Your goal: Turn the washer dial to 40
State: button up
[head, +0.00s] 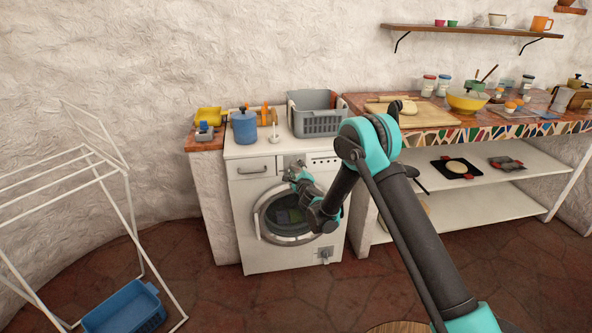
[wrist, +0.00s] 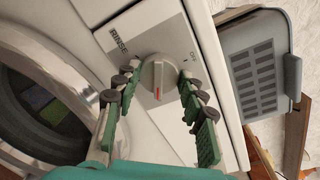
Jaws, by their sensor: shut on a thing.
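The washer (head: 262,250) is white with a round glass door and stands against the wall. Its dial (wrist: 158,70) is a round grey-white knob on the upper front panel, with a red line pointing toward the bottom of the wrist view. My gripper (wrist: 158,82) is shut on the dial, with one dark green finger on each side. The word RINSE shows at the dial's upper left and a partly readable label at its upper right. The number 40 is not visible. In the head view my gripper (head: 296,172) covers most of the dial.
A grey basket (head: 318,122) and a blue canister (head: 244,127) stand on the washer top. The round door (head: 262,222) lies just below my gripper. A drying rack (head: 135,205) stands left, over a blue tub (head: 125,308). Open shelves (head: 500,195) stand right.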

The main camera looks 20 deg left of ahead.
jog(key=shift+d, duration=0.1)
dwell(0.4)
jog(key=o, duration=1.2)
jog(key=shift+c, duration=0.2)
jog(key=v, duration=0.7)
jog(key=shift+s, duration=0.2)
jog(key=shift+d, duration=0.15)
